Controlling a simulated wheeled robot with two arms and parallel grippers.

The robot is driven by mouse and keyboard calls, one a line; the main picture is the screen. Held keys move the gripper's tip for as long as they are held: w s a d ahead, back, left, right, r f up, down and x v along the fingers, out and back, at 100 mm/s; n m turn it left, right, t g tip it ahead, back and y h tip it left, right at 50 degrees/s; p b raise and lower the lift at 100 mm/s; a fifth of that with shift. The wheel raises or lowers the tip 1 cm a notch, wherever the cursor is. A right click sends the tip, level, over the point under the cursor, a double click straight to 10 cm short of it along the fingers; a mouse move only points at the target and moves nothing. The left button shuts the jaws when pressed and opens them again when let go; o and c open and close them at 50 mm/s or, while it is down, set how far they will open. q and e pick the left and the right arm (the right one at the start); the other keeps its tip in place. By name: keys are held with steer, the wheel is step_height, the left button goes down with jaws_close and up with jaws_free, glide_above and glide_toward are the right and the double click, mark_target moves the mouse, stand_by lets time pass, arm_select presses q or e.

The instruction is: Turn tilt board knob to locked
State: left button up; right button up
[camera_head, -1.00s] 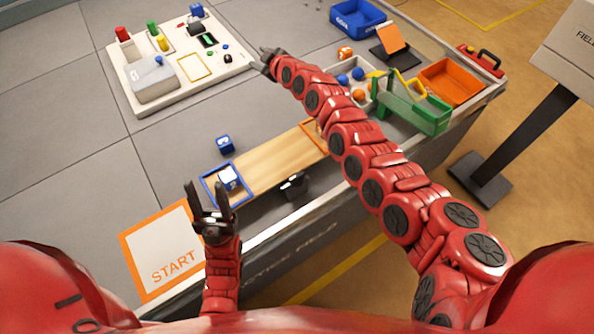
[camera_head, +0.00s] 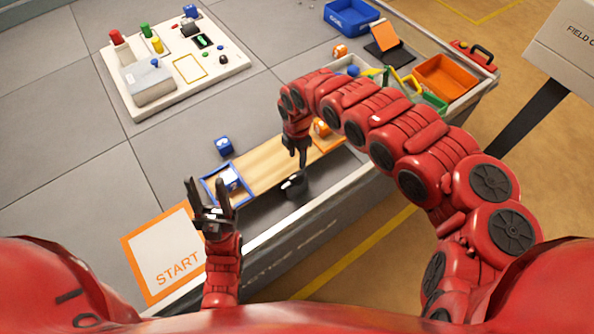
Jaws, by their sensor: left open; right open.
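The tilt board (camera_head: 262,167) is a wooden plank with a blue frame at its left end and an orange frame at its right end. Its black knob (camera_head: 294,187), with a white mark on top, sits at the board's front edge. My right gripper (camera_head: 302,162) points down just above the knob, apart from it as far as I can tell; its fingers are seen nearly edge-on. My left gripper (camera_head: 208,188) is open and empty, pointing up in front of the board's blue end. The knob's setting is too small to read.
A blue cube (camera_head: 224,146) lies behind the board. A white START mat (camera_head: 165,250) with an orange border is at the front left. A white panel (camera_head: 222,82) with coloured parts stands at the back left. An orange tray (camera_head: 447,78) and a blue GOAL bin (camera_head: 352,17) are at the back right.

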mark_target(297, 175)
steer(key=f, duration=0.9)
steer(key=shift+a, duration=0.2)
steer(key=shift+w+d+f, duration=0.1)
steer(key=shift+d+f, duration=0.1)
steer(key=shift+f, duration=0.3)
jaws_close()
